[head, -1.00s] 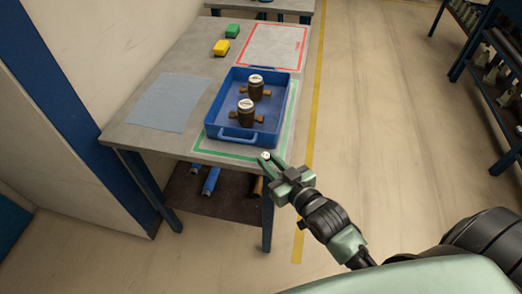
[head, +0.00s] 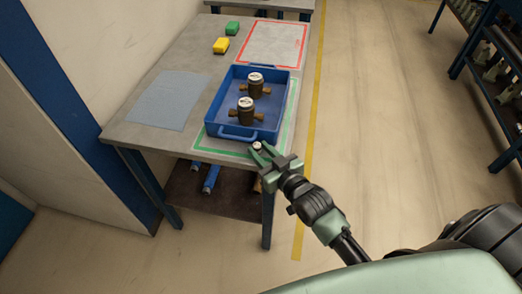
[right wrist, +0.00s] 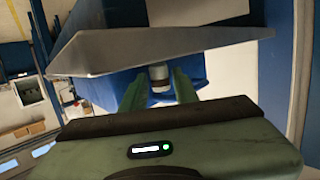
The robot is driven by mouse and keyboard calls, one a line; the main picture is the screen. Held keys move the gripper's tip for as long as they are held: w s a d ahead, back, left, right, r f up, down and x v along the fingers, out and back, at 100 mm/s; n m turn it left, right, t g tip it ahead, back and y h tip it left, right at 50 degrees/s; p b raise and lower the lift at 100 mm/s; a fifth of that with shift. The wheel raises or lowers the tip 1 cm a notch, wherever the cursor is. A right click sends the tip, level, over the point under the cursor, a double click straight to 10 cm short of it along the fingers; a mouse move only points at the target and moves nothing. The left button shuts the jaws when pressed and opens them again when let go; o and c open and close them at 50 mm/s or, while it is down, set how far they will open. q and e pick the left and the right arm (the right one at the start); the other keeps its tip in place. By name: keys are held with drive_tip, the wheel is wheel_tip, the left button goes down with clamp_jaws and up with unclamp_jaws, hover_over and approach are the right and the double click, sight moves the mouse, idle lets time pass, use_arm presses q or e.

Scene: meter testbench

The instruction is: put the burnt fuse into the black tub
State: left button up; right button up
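My right gripper (head: 258,148) is just past the near edge of the table, by the near right corner of the blue tray. A small white-ended cylinder with a brownish band, which I take to be the burnt fuse (right wrist: 158,78), sits between its two fingers. In the head view only its pale end (head: 257,146) shows. The right fingers (right wrist: 159,86) appear closed on it in the right wrist view. I do not see a black tub in either view. My left gripper is not in view.
The blue tray (head: 219,131) holds two brown meters with white tops (head: 246,104). The red-outlined area (head: 275,43) is empty. A shelf rack (head: 480,50) stands right.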

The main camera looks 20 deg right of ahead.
drive_tip(key=shift+s+r, duration=0.15)
drive_tip(key=shift+s, duration=0.05)
drive_tip(key=v, duration=1.1)
drive_tip(key=shift+s+r+b, duration=0.15)
drive_tip(key=shift+s+b, duration=0.2)
drive_tip(key=shift+b, duration=0.05)
drive_tip(key=shift+d, duration=0.1)
